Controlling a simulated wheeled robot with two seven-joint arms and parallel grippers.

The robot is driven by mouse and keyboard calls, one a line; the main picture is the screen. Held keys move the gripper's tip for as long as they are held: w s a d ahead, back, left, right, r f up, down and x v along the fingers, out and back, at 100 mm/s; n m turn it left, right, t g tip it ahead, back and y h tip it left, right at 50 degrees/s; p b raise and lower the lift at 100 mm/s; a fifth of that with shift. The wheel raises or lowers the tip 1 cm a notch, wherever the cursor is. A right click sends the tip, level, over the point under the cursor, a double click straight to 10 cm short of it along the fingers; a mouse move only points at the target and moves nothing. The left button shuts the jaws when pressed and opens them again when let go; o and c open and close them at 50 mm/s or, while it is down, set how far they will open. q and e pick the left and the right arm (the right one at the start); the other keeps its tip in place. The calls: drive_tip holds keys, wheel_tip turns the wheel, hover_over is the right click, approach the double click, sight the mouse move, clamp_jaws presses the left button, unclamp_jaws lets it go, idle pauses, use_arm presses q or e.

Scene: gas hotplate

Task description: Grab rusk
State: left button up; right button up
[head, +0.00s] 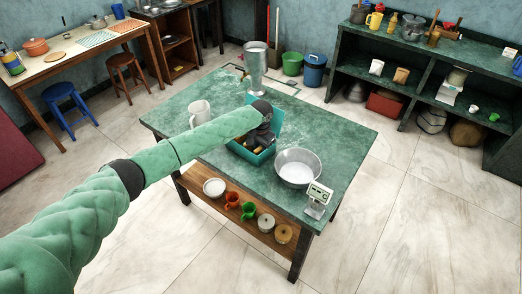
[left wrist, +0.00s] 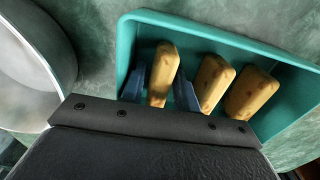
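A teal box (left wrist: 131,47) is open at the top and sits on the green table. It holds three tan rusks: a left one (left wrist: 164,62), a middle one (left wrist: 213,78) and a right one (left wrist: 251,92). My left gripper (left wrist: 160,88) reaches down into the box, with one blue finger on each side of the left rusk. The fingers are very close to its sides, and whether they press on it is unclear. In the head view my left gripper (head: 260,136) hides much of the teal box (head: 268,155). My right gripper is not in view.
On the green table (head: 325,127), a metal bowl (head: 298,168) with white contents stands right of the box. A white mug (head: 200,113) is to its left, a tall metal container (head: 255,72) behind it, and a small scale (head: 318,199) at the front corner.

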use_arm(q)
clamp_jaws()
drive_tip(key=shift+r, duration=0.1)
